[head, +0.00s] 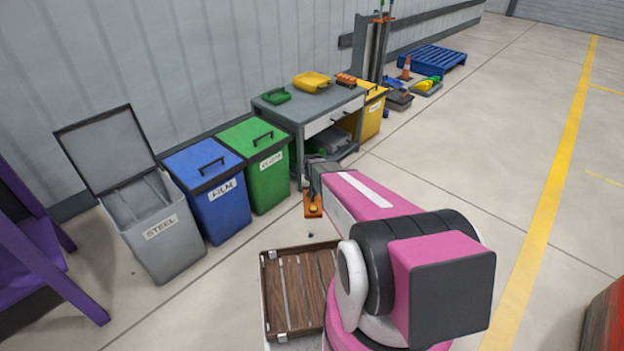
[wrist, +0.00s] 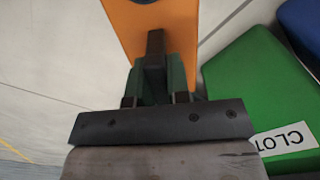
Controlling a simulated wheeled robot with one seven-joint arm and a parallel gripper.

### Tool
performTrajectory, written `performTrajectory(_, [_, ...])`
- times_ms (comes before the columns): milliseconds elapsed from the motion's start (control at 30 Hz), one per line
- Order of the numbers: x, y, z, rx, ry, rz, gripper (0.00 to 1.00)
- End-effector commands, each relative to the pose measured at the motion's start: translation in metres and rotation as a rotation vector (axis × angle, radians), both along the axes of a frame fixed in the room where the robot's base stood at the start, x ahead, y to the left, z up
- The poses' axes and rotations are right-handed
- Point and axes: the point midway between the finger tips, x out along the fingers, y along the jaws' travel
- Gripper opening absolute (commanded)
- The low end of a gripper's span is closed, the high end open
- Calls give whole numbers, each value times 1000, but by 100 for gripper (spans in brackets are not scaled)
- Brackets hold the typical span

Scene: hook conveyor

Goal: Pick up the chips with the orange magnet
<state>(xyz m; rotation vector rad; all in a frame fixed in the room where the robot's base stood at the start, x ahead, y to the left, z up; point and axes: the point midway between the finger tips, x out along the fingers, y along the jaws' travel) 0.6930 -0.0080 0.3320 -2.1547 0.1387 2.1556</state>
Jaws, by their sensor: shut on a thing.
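My gripper (head: 314,188) is shut on the orange magnet (head: 313,212), which hangs below it in the head view with a round yellow spot on its face. In the wrist view my gripper (wrist: 157,78) grips a dark handle, and the orange plate of the magnet (wrist: 180,25) extends past the fingertips. A small dark speck (head: 310,235) lies on the floor just below the magnet in the head view; it may be a chip, but it is too small to tell. I cannot make out any chips on the magnet.
A grey workbench (head: 300,112) stands behind the magnet. A wooden slatted tray (head: 290,290) is in front. Open floor lies right.

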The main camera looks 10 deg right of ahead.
Motion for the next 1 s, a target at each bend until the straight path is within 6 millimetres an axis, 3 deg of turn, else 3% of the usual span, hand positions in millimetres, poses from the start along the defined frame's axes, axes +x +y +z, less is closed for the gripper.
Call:
performTrajectory(33, [-1,0,-18,0,1,-4,0])
performTrajectory(200, [-9,-1,-66,0,1,-15,0])
performTrajectory(400, [-20,-1,-110,0,1,-25,0])
performTrajectory(600, [-26,-2,-131,0,-1,-30,0])
performTrajectory(1000, [-27,-2,-146,0,-2,-31,0])
